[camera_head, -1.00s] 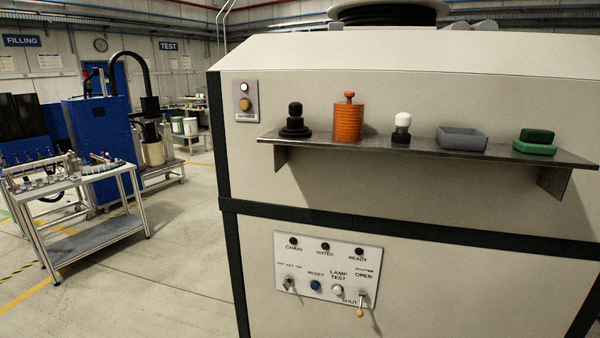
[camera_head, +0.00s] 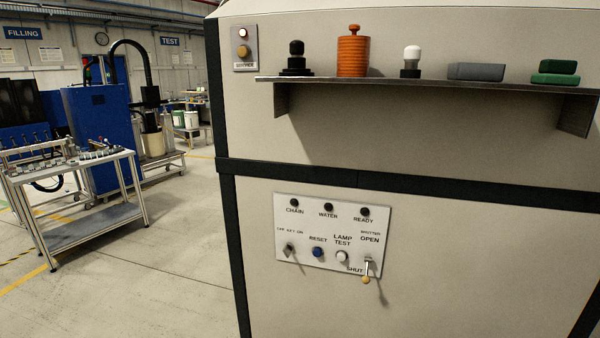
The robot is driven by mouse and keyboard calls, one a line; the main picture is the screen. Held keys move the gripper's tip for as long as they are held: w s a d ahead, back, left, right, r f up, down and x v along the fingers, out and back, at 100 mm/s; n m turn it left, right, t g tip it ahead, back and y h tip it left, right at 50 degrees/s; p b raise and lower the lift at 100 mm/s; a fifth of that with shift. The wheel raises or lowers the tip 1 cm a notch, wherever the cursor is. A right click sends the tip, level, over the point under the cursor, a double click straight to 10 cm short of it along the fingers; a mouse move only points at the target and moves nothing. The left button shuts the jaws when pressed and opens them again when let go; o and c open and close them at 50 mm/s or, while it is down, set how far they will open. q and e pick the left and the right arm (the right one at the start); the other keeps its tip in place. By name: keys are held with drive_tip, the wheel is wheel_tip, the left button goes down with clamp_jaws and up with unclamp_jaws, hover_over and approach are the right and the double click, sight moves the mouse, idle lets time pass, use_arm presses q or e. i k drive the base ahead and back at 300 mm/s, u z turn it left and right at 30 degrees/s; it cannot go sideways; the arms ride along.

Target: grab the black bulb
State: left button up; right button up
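A black bulb-like piece (camera_head: 296,49) with a rounded top and a wider black base stands upright at the left end of the metal shelf (camera_head: 420,82). The shelf is fixed to the front of a large beige cabinet. Nothing touches the black piece, and a gap separates it from the orange ribbed container on its right. Neither of my grippers shows in the head view.
Also on the shelf are the orange container (camera_head: 353,56), a white-topped black piece (camera_head: 411,62), a grey tray (camera_head: 476,72) and green blocks (camera_head: 555,73). Below is a control panel (camera_head: 333,234). A workbench (camera_head: 75,185) stands left; floor between is clear.

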sight(298, 46)
drive_tip(key=k, duration=0.55)
drive_tip(key=z, duration=1.25)
drive_tip(key=i, duration=1.7)
drive_tip(key=u, duration=0.7)
drive_tip(key=i, duration=0.5)
drive_tip(key=u, duration=0.6)
